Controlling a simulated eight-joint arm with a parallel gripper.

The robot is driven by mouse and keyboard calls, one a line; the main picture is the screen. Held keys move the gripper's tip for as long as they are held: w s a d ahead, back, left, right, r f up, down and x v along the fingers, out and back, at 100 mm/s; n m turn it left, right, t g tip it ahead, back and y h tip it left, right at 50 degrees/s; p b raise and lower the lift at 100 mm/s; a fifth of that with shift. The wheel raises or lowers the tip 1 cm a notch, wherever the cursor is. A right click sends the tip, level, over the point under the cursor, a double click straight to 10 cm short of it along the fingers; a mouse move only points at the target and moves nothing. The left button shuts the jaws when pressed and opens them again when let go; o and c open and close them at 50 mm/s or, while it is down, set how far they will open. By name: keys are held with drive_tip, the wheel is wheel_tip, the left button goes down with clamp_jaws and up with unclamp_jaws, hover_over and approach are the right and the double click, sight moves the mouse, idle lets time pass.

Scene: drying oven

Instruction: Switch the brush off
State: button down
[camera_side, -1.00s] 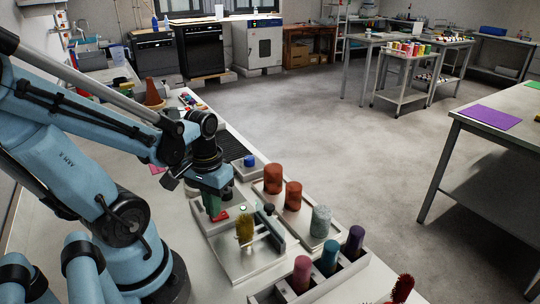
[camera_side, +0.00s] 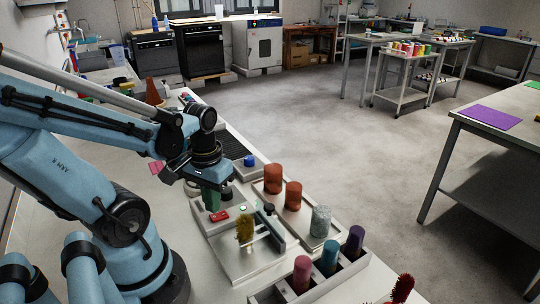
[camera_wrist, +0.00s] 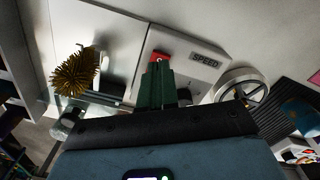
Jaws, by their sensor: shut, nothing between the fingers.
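A yellow bristly brush (camera_side: 245,229) stands on the pale machine base (camera_side: 243,262); the brush also shows at the left of the wrist view (camera_wrist: 75,69). A red switch (camera_side: 219,215) sits on the machine's light control box, and it appears in the wrist view (camera_wrist: 161,56) beside the SPEED label (camera_wrist: 206,60). My gripper (camera_side: 211,207) is shut and empty, pointing down just behind the switch. In the wrist view the green fingers (camera_wrist: 158,72) are together and end right at the switch, partly covering it. I cannot tell whether they touch it or which way it is set.
A tray with orange cylinders (camera_side: 273,179) and a speckled one (camera_side: 320,221) stands beside the machine. A rack of colored cylinders (camera_side: 329,258) is in front.

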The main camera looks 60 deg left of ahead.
sight(214, 216)
drive_tip(key=shift+r, duration=2.5)
drive_tip(key=w+d+r+m+t, duration=0.3)
drive_tip(key=w+d+m+t, duration=0.3)
drive_tip(key=w+d, duration=0.3)
drive_tip(key=shift+w+t, duration=0.6)
drive_tip(key=shift+w, duration=0.55)
